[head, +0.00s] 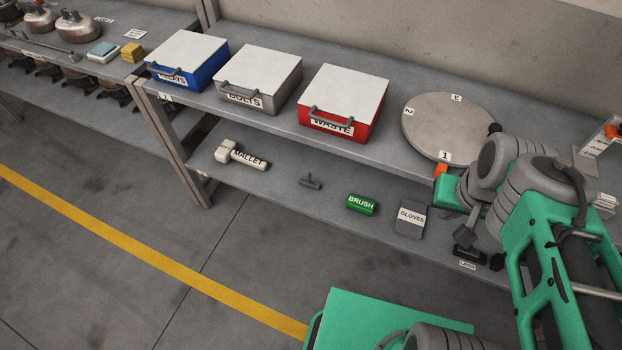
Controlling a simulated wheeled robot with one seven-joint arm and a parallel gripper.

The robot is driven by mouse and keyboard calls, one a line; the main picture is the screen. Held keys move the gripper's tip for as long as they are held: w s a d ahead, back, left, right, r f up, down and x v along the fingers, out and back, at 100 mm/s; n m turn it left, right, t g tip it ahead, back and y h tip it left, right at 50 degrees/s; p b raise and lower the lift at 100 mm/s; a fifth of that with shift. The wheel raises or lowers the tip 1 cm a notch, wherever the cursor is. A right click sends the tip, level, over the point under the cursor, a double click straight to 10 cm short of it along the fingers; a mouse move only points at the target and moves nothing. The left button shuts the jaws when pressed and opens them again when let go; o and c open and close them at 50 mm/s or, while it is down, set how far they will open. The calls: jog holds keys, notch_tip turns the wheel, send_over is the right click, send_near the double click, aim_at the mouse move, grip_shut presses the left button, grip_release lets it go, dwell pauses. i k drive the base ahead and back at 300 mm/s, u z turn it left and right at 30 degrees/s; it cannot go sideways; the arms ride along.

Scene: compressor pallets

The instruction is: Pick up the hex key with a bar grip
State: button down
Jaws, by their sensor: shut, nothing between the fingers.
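A small dark grey T-shaped tool (311,182), which looks like the hex key with a bar grip, lies on the lower shelf between the mallet and the green brush. Its short crossbar and stub show; fine detail is too small to tell.
The lower shelf also holds a white mallet (242,155), a green brush (361,204) and a grey gloves box (410,219). Above are blue (187,60), grey (259,77) and red (341,102) lidded bins and a round turntable (450,125). The floor in front is clear.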

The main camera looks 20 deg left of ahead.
aim_at(308, 183)
jog(key=k, duration=0.4)
jog(key=z, duration=0.45)
jog(key=i, duration=1.2)
jog(key=u, duration=4.15)
